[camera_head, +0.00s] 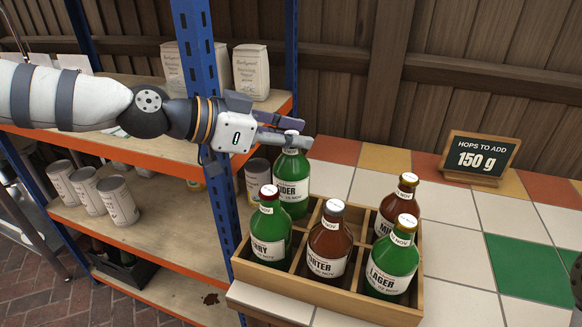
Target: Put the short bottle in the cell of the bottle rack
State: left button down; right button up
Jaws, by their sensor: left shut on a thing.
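My left gripper (290,140) is shut on the neck of a green bottle (291,178) with a white cap and a label ending in "IDER". The bottle is upright over the back-left cell of the wooden bottle rack (342,303). The rack and a front bottle hide its base, so I cannot tell whether it rests on the cell floor. Other cells hold a green red-capped bottle (270,226), a brown "PORTER" bottle (329,243), a green "LAGER" bottle (392,262) and a brown bottle (400,203). The back-middle cell looks empty.
The rack stands on a tiled counter (465,245). A sign reading "150 g" (482,154) stands at the back right. A blue-posted shelf (150,230) on the left carries cans (117,200) and paper bags (251,72). A dark shape, partly cut off, shows at the right edge.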

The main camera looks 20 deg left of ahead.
aim_at(283, 156)
pick_arm(q)
jog(key=shift+f+b, duration=0.3)
jog(key=shift+f, duration=1.5)
pick_arm(e)
jog(key=shift+s+f, duration=0.4)
jog(key=shift+s, duration=0.05)
pick_arm(q)
jog(key=shift+f, duration=0.1)
jog(key=c, duration=1.3)
grip_release()
jog(key=shift+s+f, duration=0.1)
jog(key=shift+c, duration=0.2)
pick_arm(e)
jog(key=shift+s+f, duration=0.1)
